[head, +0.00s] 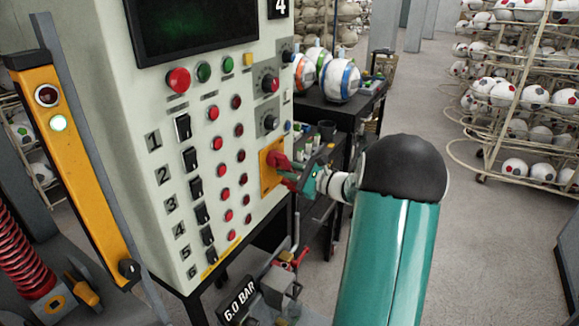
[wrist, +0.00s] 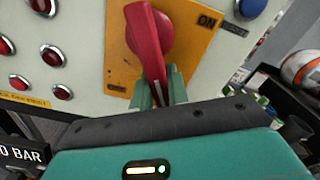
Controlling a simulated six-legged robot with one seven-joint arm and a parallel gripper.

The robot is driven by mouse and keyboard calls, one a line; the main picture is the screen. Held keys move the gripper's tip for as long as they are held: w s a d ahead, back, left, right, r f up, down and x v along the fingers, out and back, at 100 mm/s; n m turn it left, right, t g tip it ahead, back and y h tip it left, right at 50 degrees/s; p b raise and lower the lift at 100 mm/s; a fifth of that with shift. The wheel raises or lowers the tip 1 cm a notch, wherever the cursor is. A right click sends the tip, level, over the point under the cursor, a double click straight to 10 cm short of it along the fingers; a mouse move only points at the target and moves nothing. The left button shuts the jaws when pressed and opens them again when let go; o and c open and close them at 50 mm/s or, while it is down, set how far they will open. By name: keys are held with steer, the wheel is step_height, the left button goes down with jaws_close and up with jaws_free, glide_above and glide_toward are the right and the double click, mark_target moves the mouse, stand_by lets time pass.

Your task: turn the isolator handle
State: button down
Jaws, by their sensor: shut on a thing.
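The isolator handle (head: 279,163) is red and sits on a yellow plate (head: 266,176) at the lower right of the control panel's front. In the wrist view the red handle (wrist: 148,38) points down and slightly right, with a white line near its lower end. The word ON shows on the yellow plate (wrist: 196,42) to the handle's upper right. My gripper (head: 294,180) is at the handle; in the wrist view its green fingers (wrist: 160,88) are shut on the handle's lower end. The wrist body hides the fingers' near parts.
The grey control panel (head: 226,75) carries several buttons and black switches. A dark table (head: 352,105) with balls stands behind. Ball racks (head: 520,100) stand at right; the floor between is open.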

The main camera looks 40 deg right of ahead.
steer(key=m, duration=0.2)
steer(key=a+m, duration=0.1)
steer(key=m, duration=0.1)
steer(key=a+m, duration=0.1)
steer(key=m, duration=0.1)
steer(key=shift+s+f, duration=0.35)
steer(key=shift+s, duration=0.05)
steer(key=shift+a, duration=0.1)
steer(key=c, duration=1.4)
jaws_free()
steer(key=shift+o, duration=0.2)
steer(key=shift+s, duration=0.1)
steer(key=v, duration=1.3)
steer(key=shift+s, duration=0.3)
steer(key=shift+r, duration=0.1)
